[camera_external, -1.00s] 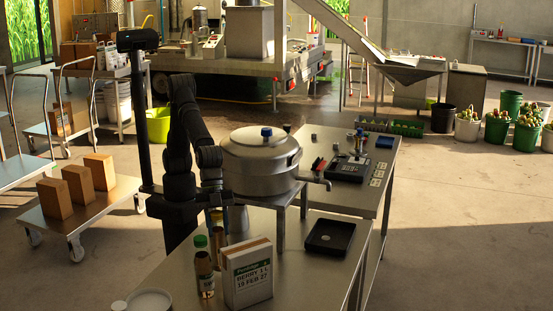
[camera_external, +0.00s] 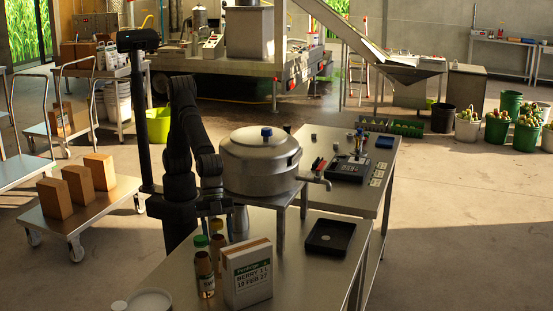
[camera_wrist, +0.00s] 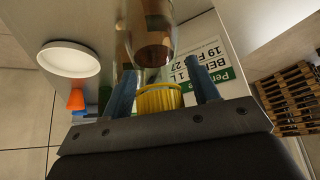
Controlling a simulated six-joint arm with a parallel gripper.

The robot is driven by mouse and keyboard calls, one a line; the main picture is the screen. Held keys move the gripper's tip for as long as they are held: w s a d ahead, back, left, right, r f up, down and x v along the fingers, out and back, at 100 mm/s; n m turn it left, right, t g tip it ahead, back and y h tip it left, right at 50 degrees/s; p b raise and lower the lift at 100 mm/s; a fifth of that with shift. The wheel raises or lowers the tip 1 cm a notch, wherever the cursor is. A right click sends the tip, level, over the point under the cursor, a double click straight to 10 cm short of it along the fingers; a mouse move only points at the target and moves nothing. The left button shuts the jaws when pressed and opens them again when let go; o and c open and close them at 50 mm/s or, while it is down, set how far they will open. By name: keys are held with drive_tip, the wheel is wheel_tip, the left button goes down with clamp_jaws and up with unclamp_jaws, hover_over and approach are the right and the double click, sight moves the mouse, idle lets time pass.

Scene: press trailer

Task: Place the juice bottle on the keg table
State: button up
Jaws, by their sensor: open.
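Two bottles stand close together on the front work table beside a labelled carton. One is brown with a green cap (camera_external: 201,241) and a pale label (camera_external: 206,283). The other has a yellow cap (camera_external: 217,226) and stands just behind, partly hidden. I cannot tell for certain which is the juice bottle. My gripper (camera_external: 213,210) is low above them. In the wrist view its blue fingers are spread on both sides of a ridged yellow cap (camera_wrist: 160,98), and a brown bottle (camera_wrist: 152,35) is just beyond. The keg table (camera_external: 284,206) carries the big steel keg (camera_external: 260,160).
The white carton (camera_external: 248,275) stands right of the bottles. A white round dish (camera_external: 150,301) is at the front left. A black tray (camera_external: 330,237) lies to the right. The keg fills much of its table. Clear tabletop lies around the tray.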

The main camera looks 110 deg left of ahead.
sight(217, 224)
drive_tip(key=v, duration=1.2)
drive_tip(key=x, duration=1.2)
drive_tip(key=shift+d+f, duration=0.1)
drive_tip(key=shift+f, duration=0.1)
wheel_tip(217, 224, up, 3)
drive_tip(key=shift+f, duration=0.1)
drive_tip(key=shift+r, duration=0.65)
drive_tip(key=shift+o, duration=0.3)
